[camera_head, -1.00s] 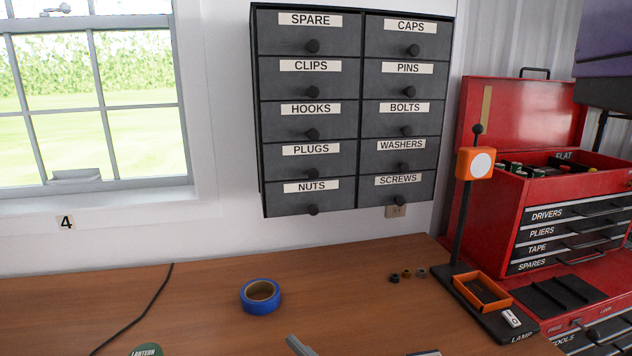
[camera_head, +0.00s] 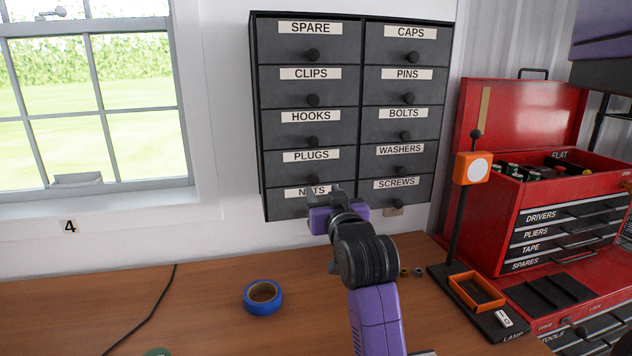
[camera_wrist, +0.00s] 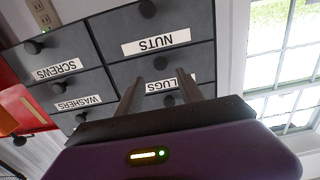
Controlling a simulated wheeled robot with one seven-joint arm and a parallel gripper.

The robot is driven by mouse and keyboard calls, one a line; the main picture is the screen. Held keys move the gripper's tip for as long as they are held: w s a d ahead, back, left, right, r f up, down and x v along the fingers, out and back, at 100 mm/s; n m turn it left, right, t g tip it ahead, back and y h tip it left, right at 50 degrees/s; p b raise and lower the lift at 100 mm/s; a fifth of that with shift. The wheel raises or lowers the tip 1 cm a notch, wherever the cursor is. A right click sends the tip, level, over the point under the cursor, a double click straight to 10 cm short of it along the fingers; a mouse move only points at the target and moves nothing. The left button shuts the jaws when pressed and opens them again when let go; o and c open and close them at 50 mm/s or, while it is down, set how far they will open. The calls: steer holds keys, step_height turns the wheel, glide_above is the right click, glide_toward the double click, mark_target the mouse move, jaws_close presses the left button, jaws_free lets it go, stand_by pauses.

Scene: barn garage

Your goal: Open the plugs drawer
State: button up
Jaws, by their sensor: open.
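The plugs drawer (camera_head: 275,170) is a dark grey drawer in the left column of the wall cabinet, with a white PLUGS label and a round black knob (camera_head: 311,181). It looks shut, flush with the others. My gripper (camera_head: 323,191) is open just below that knob in the head view, covering part of the NUTS drawer front (camera_head: 285,207).
The other labelled drawers, such as HOOKS (camera_head: 275,130) and WASHERS (camera_head: 376,163), are shut around it. Below is a wooden bench (camera_head: 210,320) with blue tape (camera_head: 262,307). An orange-headed lamp (camera_head: 472,168) and red toolbox (camera_head: 507,235) stand at right.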

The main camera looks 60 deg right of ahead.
mark_target(314, 180)
steer(key=shift+p+x, duration=0.8)
steer(key=shift+x, duration=2.8)
jaws_close()
